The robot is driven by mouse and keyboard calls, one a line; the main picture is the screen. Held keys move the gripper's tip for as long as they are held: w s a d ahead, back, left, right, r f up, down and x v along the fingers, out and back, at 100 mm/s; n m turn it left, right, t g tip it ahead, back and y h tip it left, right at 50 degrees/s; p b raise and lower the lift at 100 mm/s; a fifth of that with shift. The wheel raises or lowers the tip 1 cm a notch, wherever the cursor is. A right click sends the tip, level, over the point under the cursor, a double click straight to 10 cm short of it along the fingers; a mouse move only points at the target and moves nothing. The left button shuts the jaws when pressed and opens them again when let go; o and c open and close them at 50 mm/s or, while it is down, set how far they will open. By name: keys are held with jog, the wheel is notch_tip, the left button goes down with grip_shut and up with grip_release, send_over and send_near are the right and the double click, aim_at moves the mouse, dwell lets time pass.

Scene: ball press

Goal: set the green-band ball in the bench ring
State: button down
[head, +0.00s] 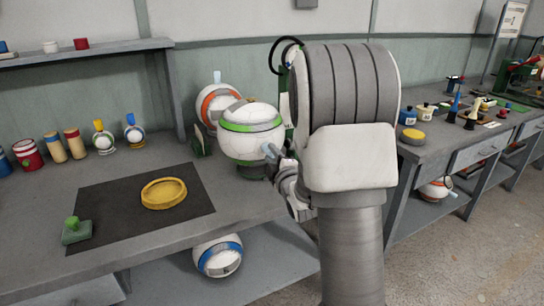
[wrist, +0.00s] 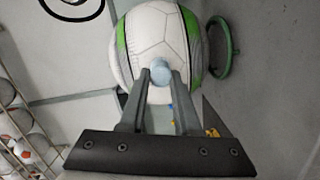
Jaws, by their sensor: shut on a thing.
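The green-band ball (head: 252,140), white with a green stripe and a grey band, is at the right part of the bench in the head view. It fills the upper middle of the wrist view (wrist: 155,35). My gripper (wrist: 161,78) is shut on the ball's pale blue peg; in the head view it (head: 272,154) reaches the ball from the right. The bench ring (head: 164,193) is yellow, lies on a dark mat and looks empty. The ball is right of and behind the ring, apart from it. A dark green part shows under the ball; I cannot tell whether they touch.
An orange-band ball (head: 216,102) stands close behind the held ball. A blue-band ball (head: 218,257) is under the bench. A green block with a knob (head: 76,231) sits at the mat's left corner. Cans and small ball figures line the back left.

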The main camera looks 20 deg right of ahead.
jog(key=shift+f+b, duration=0.25)
jog(key=shift+b, duration=0.15)
jog(key=c, duration=0.6)
grip_release()
jog(key=s, duration=0.3)
jog(key=s+a+b, duration=0.1)
jog(key=s, duration=0.2)
jog(key=s+b, duration=0.1)
jog(key=s, duration=0.2)
jog(key=shift+s+a+r, duration=0.2)
jog(key=shift+s+r, duration=0.05)
jog(key=shift+r, duration=0.1)
